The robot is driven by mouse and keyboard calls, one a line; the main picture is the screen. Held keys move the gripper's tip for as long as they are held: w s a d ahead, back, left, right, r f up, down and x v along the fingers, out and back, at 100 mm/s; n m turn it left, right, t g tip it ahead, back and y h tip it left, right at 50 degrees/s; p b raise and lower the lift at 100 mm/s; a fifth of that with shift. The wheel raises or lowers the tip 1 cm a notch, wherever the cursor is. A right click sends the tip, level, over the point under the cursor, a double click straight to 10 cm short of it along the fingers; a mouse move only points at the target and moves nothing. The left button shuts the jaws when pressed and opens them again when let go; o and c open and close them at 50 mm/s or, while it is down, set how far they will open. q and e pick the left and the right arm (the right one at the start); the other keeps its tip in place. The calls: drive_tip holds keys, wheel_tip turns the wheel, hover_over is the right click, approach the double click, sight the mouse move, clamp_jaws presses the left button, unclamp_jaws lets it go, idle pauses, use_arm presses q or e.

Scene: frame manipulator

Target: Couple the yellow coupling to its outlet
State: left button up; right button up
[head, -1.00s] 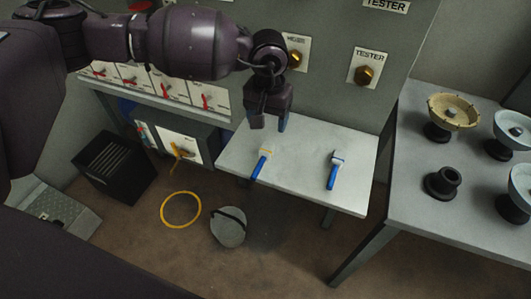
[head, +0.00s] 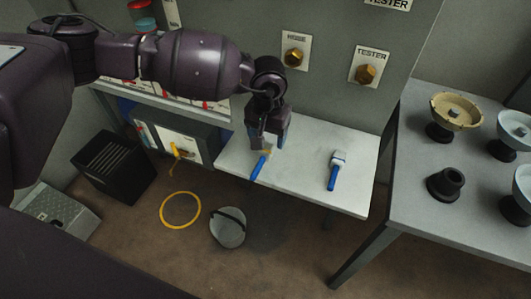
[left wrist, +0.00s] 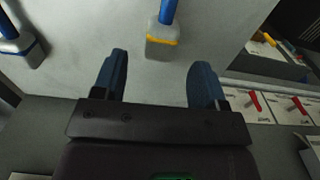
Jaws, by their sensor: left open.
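The yellow coupling (head: 260,165) lies on the white table, a blue hose end with a grey block and a yellow band. In the left wrist view its block (left wrist: 162,47) is just ahead of the fingertips, roughly between their lines and apart from them. My left gripper (head: 267,143) is open and empty above the coupling's far end; its blue fingers (left wrist: 158,72) also show in the wrist view. In the head view it partly hides the coupling. Two brass outlets (head: 294,57) (head: 367,73) stick out of the grey wall panel; only the right label, TESTER, reads clearly. My right gripper is not in view.
A second blue coupling (head: 335,172) with a pale block lies to the right on the white table (head: 300,185). A grey table (head: 415,215) with several bowl-like parts stands at right. On the floor are a yellow ring (head: 163,215), a grey round object (head: 229,232) and a black crate (head: 112,165).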

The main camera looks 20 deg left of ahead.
sight(267, 147)
use_arm(q)
wheel_tip(267, 147, down, 5)
drive_tip(key=shift+f+b, duration=0.1)
drive_tip(key=shift+b, duration=0.25)
drive_tip(key=c, duration=1)
